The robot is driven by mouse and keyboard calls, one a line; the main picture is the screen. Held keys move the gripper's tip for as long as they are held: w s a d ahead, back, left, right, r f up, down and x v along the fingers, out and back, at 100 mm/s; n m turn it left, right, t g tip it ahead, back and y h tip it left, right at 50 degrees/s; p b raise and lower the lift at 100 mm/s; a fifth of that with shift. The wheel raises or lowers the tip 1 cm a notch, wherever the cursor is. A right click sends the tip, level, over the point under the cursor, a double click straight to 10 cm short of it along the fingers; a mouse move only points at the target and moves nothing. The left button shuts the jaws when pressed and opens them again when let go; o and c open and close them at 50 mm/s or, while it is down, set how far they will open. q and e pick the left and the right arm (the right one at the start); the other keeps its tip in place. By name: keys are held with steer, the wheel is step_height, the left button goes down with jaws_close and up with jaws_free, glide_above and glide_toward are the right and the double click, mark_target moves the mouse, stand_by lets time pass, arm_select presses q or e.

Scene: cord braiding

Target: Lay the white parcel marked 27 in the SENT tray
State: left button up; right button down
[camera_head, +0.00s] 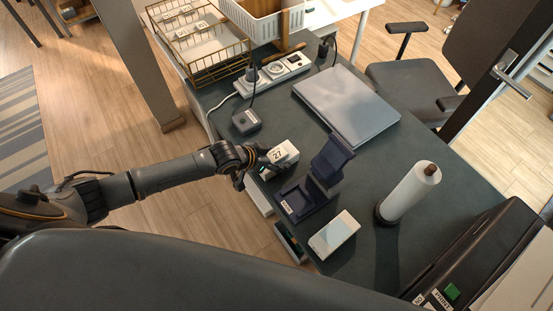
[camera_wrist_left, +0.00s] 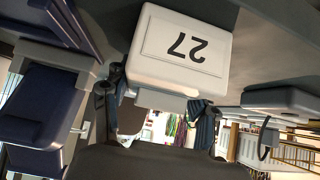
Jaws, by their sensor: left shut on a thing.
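The white parcel marked 27 (camera_head: 285,153) is in my left gripper (camera_head: 259,166), over the left edge of the dark desk. In the left wrist view the parcel (camera_wrist_left: 183,47) shows its 27 upside down, with the gripper fingers (camera_wrist_left: 158,108) at its near end. I cannot tell whether it touches the desk. I cannot read the word SENT on any tray. A gold wire tray (camera_head: 215,68) stands at the desk's far left end, with several small white labelled pieces in it. My right gripper is not in view.
A white basket (camera_head: 262,25) stands beyond.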

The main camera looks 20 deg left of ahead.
mark_target(278, 153)
arm_select(q)
steer(key=shift+r, duration=0.5)
step_height(278, 153, up, 2)
steer(key=shift+r+b, duration=0.1)
steer(key=shift+b, duration=0.5)
steer(key=v, duration=0.2)
steer(key=d+v, duration=0.1)
steer(key=v, duration=0.3)
steer(key=shift+s+r, duration=0.35)
steer(key=shift+s, duration=0.15)
steer(key=s+a+r+b, duration=0.2)
steer(key=s+r, duration=0.3)
steer(key=s, duration=0.4)
steer(key=shift+a, duration=0.3)
